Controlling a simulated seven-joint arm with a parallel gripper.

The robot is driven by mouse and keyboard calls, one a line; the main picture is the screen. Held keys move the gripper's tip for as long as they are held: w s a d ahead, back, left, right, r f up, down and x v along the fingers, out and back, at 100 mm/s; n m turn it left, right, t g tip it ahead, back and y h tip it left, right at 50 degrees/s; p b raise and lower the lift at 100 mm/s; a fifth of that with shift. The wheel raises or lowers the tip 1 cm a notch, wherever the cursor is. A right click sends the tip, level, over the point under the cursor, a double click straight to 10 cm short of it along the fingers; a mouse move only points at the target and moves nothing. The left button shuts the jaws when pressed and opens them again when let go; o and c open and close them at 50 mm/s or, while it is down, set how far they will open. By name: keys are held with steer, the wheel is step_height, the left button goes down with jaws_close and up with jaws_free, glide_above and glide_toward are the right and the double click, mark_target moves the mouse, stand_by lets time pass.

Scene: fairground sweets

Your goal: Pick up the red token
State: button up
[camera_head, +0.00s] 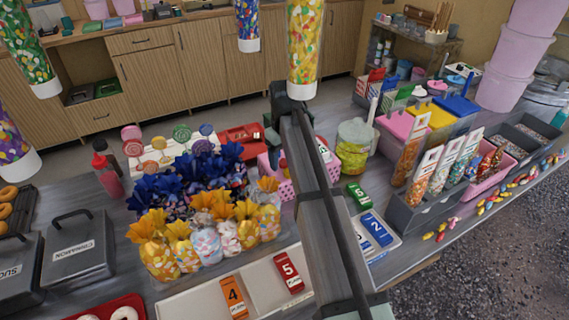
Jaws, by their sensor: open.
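The red token (289,273) is a small flat block with a white 5 on it. It lies in the right part of a pale shallow tray (192,304) at the front of the table, left of my arm. An orange token (234,297) with a 4 lies to its left. My dark arm crosses the middle of the view from the bottom up to a joint near the hanging yellow tube. I cannot make out the jaws of my gripper.
Yellow and blue wrapped sweet bags (205,235) stand behind the tray. A grey lidded box (78,250) is at left. Right of my arm are a green token (359,196) and a blue token (376,229). A patterned tube (303,45) hangs above.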

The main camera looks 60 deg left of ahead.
mark_target(284, 161)
steer(key=shift+c, duration=0.2)
steer(key=c, duration=1.1)
steer(key=shift+o, duration=0.2)
step_height(284, 161, up, 9)
steer(key=w+d+r, duration=0.1)
steer(key=w+d, duration=0.2)
steer(key=w, duration=0.7)
